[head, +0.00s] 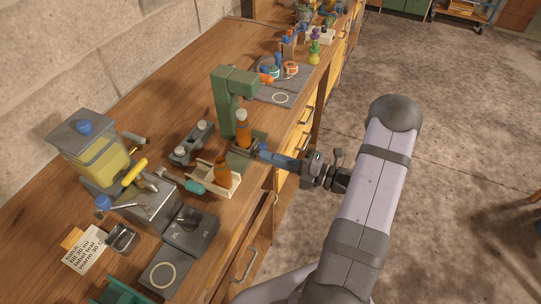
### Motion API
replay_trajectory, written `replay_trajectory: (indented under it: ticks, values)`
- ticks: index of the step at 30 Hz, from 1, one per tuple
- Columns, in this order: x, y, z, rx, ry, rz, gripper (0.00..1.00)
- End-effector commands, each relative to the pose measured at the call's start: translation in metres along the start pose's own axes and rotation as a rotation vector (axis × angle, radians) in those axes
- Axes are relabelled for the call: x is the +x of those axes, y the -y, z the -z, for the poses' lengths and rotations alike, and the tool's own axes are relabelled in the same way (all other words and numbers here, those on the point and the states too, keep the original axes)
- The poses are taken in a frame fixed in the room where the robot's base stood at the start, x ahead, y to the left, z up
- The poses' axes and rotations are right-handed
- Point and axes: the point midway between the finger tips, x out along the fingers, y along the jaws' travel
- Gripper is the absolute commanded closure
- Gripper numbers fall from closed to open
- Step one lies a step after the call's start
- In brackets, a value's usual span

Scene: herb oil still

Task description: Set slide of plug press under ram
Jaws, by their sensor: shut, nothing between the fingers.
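The green plug press (225,100) stands on the bench, its upper arm reaching out over its base. An amber bottle with a pale top (243,133) stands upright at the front of the press. It appears to rest on the dark slide (240,152) low on the press; I cannot tell whether it is exactly below the ram, and the ram itself is hard to make out. My gripper (263,150) comes in from the right, shut and empty. Its tip is close to the right end of the slide; whether it touches is unclear.
A light wooden tray (229,188) with another amber bottle (222,168) sits just in front of the press. A grey rack (190,143) stands to its left. A yellow-filled tank (95,160) is further left. A grey mat (292,92) lies behind. Open floor is right.

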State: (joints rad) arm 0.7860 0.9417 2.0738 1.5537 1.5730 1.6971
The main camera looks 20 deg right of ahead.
Motion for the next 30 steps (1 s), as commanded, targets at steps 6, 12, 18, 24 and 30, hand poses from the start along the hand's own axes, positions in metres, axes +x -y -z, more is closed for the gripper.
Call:
replay_trajectory:
  ticks: [6,12,18,24,30]
  values:
    - [0.0,0.0,-0.001,0.001,0.0,0.0,1.0]
    - [0.0,0.0,-0.002,0.0,-0.001,0.0,1.0]
    - [0.0,0.001,-0.025,-0.005,0.0,0.0,1.0]
    - [-0.001,0.0,-0.047,-0.002,0.0,0.0,1.0]
    - [-0.001,-0.001,-0.052,-0.003,0.005,-0.001,1.0]
